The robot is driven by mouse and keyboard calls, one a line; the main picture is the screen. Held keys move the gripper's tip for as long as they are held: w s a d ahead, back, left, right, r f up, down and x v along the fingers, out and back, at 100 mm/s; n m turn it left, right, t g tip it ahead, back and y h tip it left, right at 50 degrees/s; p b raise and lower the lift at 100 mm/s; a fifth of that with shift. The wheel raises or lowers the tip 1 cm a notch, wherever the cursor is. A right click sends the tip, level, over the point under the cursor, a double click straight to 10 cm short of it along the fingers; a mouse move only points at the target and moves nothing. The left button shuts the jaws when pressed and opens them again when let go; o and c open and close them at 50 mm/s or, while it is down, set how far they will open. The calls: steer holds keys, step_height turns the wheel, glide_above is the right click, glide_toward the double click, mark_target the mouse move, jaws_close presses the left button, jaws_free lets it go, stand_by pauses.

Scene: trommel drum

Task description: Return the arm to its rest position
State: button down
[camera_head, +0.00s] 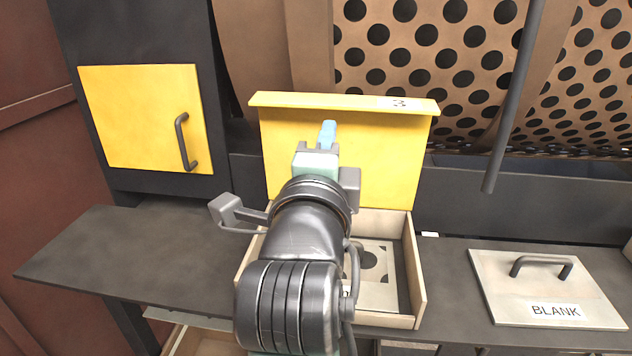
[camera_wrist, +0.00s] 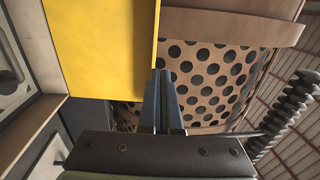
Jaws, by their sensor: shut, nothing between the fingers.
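My arm reaches forward over the table in the head view, and my gripper (camera_head: 328,128) points away from me in front of a raised yellow panel marked 3 (camera_head: 385,170). In the wrist view the blue fingers of my gripper (camera_wrist: 163,80) are together with nothing between them. Their tips show near the edge of the yellow panel (camera_wrist: 100,45), and I cannot tell whether they touch it. The arm hides part of the panel and of the open tray below it.
A light tray (camera_head: 418,270) holding a plate with dark holes (camera_head: 378,290) lies under my arm. A BLANK plate with a handle (camera_head: 545,285) lies right on the dark table (camera_head: 90,255). A yellow door (camera_head: 145,120) stands left, a perforated drum (camera_head: 440,60) behind, and a dark rod (camera_head: 515,90) hangs right.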

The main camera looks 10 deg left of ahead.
steer(key=s+d+r+n+t+b, duration=0.3)
steer(key=s+d+r+n+t, duration=0.2)
steer(key=s+r+n, duration=1)
steer(key=n+t, duration=0.3)
steer(key=shift+s+b, duration=0.15)
steer(key=shift+b, duration=0.25)
steer(key=shift+f, duration=0.2)
